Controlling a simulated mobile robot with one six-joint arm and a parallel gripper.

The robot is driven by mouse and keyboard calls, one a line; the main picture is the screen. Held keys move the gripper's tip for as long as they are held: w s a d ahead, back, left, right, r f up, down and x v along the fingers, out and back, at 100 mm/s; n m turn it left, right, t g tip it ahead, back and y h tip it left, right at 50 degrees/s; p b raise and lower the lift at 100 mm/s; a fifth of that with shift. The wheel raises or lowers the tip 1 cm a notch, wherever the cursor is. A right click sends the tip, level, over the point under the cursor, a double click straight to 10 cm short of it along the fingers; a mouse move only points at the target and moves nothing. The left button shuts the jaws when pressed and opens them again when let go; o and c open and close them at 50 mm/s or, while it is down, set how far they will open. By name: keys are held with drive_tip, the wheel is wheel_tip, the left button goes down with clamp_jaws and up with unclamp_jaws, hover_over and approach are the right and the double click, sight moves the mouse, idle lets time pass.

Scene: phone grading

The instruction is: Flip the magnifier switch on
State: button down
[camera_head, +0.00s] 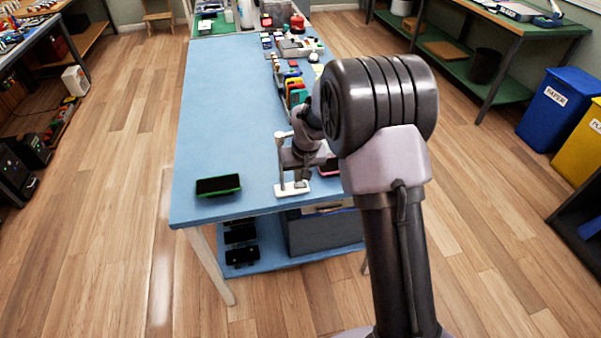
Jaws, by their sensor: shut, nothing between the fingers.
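The magnifier (281,160) appears to be the thin white upright stand on a white base (283,191), near the front edge of the blue table (225,110). Its switch is too small or too hidden to make out. My arm reaches over the table from the right and covers part of the stand. My gripper (301,182) points down just right of the white post, low over the base. It is shut with nothing held. I cannot tell whether its tips touch the base or the switch.
A phone in a green case (218,186) lies to the left. A red-pink phone (328,168) is partly hidden by my arm. Several coloured items (294,82) line the table's right side. The table's left middle is clear. Black devices (240,245) sit on the shelf below.

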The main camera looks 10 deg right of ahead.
sight(297, 185)
drive_tip(key=shift+b+x, duration=0.4)
drive_tip(key=shift+x, duration=1.1)
drive_tip(key=shift+s+a+f, duration=0.1)
drive_tip(key=shift+a+f, duration=0.05)
drive_tip(key=shift+f, duration=0.15)
drive_tip(key=shift+d+r, duration=0.15)
drive_tip(key=shift+d, duration=0.7)
drive_tip(key=shift+r, duration=0.1)
